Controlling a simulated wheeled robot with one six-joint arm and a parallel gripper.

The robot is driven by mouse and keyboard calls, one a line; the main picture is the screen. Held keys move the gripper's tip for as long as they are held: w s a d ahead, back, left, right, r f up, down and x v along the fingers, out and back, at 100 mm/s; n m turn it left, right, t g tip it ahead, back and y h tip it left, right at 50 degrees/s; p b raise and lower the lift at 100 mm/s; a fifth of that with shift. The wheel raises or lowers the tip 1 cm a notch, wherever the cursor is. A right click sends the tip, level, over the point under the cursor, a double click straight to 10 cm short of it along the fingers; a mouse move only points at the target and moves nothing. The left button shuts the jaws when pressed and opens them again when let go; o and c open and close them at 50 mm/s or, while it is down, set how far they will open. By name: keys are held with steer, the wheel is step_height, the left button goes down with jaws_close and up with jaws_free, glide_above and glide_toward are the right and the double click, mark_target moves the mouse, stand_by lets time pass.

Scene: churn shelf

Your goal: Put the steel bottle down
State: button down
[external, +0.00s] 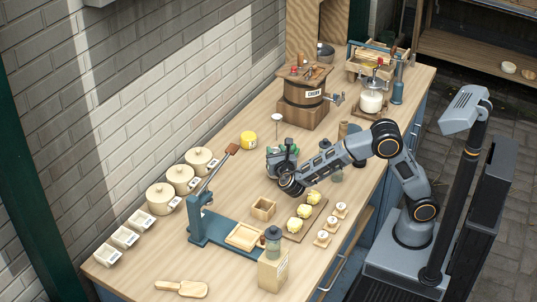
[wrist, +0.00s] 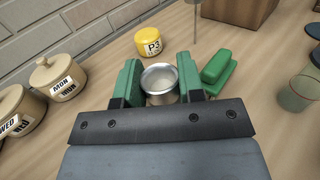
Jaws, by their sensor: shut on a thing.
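My gripper (wrist: 160,84) has green finger pads, one on each side of the steel bottle (wrist: 160,72). The bottle is a round metal body seen from above, with a bright rim and a pale inside. It is held between the pads. In the external view my gripper (external: 284,160) is low over the middle of the wooden worktop, and the bottle is hard to make out there. I cannot tell whether its base touches the worktop.
A yellow P3 tin (wrist: 150,42) stands beyond the bottle; a green object (wrist: 218,72) lies close right. Lidded pots (external: 180,179) line the wall. The wooden churn (external: 303,98) stands behind.

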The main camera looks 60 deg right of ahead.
steer(key=shift+f, duration=0.65)
steer(key=shift+f, duration=0.2)
steer(key=c, duration=0.7)
jaws_free()
steer(key=shift+c, duration=0.2)
steer(key=shift+r, duration=0.1)
steer(key=shift+r, duration=0.25)
steer(key=v, duration=1.2)
steer(key=shift+f, duration=0.1)
